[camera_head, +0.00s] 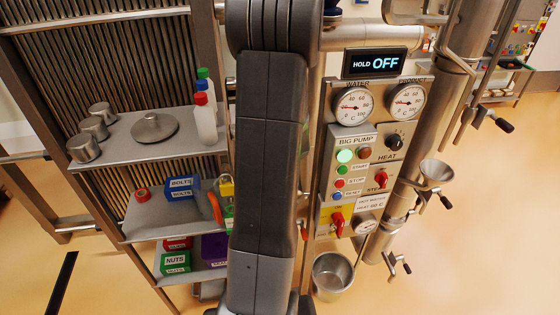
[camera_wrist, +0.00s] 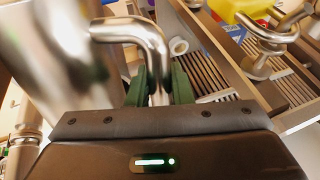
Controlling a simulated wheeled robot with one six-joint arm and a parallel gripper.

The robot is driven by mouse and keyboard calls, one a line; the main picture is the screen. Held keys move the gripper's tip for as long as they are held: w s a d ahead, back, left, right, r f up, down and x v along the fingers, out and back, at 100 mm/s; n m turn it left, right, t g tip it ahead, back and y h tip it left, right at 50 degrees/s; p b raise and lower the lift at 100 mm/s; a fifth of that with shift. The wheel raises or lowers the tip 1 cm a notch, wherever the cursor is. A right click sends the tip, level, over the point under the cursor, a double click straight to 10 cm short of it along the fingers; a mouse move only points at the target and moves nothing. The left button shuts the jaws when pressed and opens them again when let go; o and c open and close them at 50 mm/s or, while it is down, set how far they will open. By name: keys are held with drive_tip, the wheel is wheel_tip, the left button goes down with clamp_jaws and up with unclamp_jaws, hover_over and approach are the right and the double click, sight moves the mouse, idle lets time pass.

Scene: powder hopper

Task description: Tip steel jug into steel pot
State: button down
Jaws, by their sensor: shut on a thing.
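My gripper (camera_wrist: 158,80) has its two green fingers shut on the bent tube handle (camera_wrist: 128,30) of the steel jug (camera_wrist: 68,60) in the wrist view. The jug's shiny body fills the left of that view, close to the camera and cut off by the frame, so its mouth, contents and exact tilt cannot be told. In the head view my arm covers the middle, and the gripper and jug are hidden. A round, open steel pot (camera_head: 333,287) shows low in the head view, just right of my arm and below the control panel. Its inside looks empty.
The control panel (camera_head: 357,160) with dials and knobs stands right of my arm. A steel funnel (camera_head: 436,173) and valves are on the pipework further right. At left, shelves (camera_head: 140,150) hold steel cups, bottles and labelled bins. Open floor (camera_head: 470,270) lies at lower right.

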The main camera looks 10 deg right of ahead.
drive_tip(key=shift+w+d+r+g, duration=0.1)
drive_tip(key=shift+w+r+g, duration=0.4)
drive_tip(key=shift+w, duration=0.15)
drive_tip(key=shift+w+r+g, duration=0.35)
drive_tip(key=shift+w+g, duration=0.15)
drive_tip(key=shift+w, duration=0.15)
idle(1.4)
drive_tip(key=shift+w+r+m+g, duration=0.3)
drive_tip(key=shift+w+r+g, duration=0.3)
drive_tip(key=shift+g, duration=0.2)
idle(0.8)
idle(1.6)
